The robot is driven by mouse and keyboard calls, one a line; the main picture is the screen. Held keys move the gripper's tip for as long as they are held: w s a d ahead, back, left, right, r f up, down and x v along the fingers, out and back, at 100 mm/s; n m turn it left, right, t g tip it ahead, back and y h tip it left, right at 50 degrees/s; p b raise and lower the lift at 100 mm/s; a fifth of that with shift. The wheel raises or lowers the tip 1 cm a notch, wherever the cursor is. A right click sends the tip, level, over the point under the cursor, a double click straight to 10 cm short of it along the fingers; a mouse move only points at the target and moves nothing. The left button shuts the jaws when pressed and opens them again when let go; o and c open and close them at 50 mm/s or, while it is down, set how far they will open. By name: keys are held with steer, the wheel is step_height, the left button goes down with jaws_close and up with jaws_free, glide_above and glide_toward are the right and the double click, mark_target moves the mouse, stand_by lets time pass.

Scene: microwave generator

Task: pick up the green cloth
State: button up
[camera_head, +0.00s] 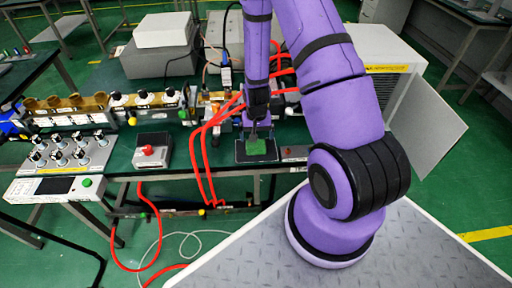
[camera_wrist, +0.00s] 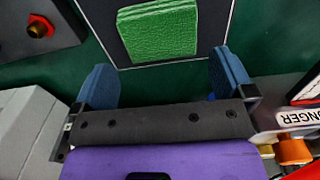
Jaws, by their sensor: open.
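The green cloth (camera_head: 257,147) is a small folded, textured square on a dark pad (camera_head: 241,157) on the green bench. In the wrist view the cloth (camera_wrist: 160,31) lies at the top middle, with the dark pad's pale edge (camera_wrist: 116,62) around it. Nothing is between the fingertips. In the head view my gripper (camera_head: 257,130) points down just over the cloth and hides part of it. Its exact height above the cloth cannot be told.
Red tubes (camera_head: 205,140) run down left of my gripper. A box with a red button (camera_head: 152,151) and a knob panel (camera_head: 72,150) stand further left. A white cabinet with an open door (camera_head: 428,122) is at the right.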

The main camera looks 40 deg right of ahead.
steer(key=shift+w+a+f, duration=0.1)
steer(key=shift+f, duration=1.85)
steer(key=c, duration=0.9)
